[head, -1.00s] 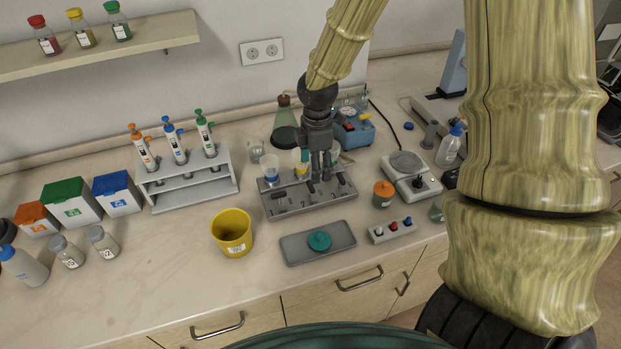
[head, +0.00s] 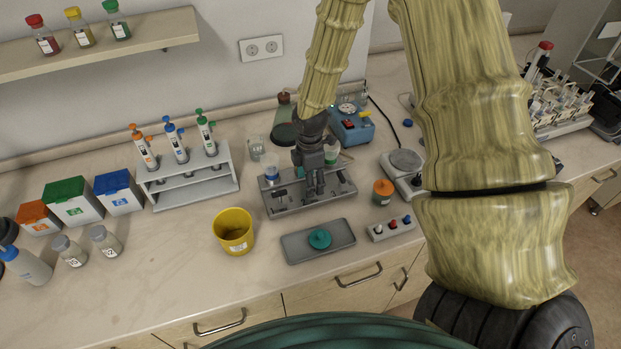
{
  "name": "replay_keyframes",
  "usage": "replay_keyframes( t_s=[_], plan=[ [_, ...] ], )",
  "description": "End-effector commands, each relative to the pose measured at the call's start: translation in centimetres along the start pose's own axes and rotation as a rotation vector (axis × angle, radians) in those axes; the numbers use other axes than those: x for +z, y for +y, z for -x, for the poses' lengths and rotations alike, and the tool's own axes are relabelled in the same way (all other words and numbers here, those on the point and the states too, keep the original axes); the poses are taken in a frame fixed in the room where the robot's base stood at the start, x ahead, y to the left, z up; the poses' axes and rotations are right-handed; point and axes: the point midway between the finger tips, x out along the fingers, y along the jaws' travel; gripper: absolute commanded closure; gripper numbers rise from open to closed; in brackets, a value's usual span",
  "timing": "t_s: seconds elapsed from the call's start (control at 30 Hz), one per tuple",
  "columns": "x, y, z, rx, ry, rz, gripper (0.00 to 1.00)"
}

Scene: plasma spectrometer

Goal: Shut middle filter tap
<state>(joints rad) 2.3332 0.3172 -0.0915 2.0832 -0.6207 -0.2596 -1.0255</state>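The grey filter stand (head: 270,208) sits on the counter in the middle of the head view, with filter cups along its back. My dark gripper (head: 315,193) points down at the middle of the stand and hides the middle tap and most of the middle cup. Its fingers look close together. I cannot tell whether they touch or hold the tap.
A grey tray (head: 300,256) with a teal lid (head: 319,239) lies in front of the stand. A yellow bucket (head: 233,232) stands left, an orange-capped jar (head: 382,192) and a switch box (head: 391,228) right. A blue pump (head: 352,128) and a dark flask (head: 286,130) are behind.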

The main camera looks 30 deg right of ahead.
Motion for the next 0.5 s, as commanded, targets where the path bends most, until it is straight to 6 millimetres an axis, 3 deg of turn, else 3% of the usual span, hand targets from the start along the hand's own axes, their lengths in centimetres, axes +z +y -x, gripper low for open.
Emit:
replay_keyframes(
  t_s=[0.2, 0.43, 0.5],
  plan=[
    [-0.02, -0.03, 0.04, 0.000, 0.000, 0.000, 0.38],
    [-0.03, -0.03, 0.04, 0.000, 0.000, 0.000, 0.79],
    [0.00, -0.01, 0.05, 0.001, 0.000, 0.000, 0.83]
  ],
)
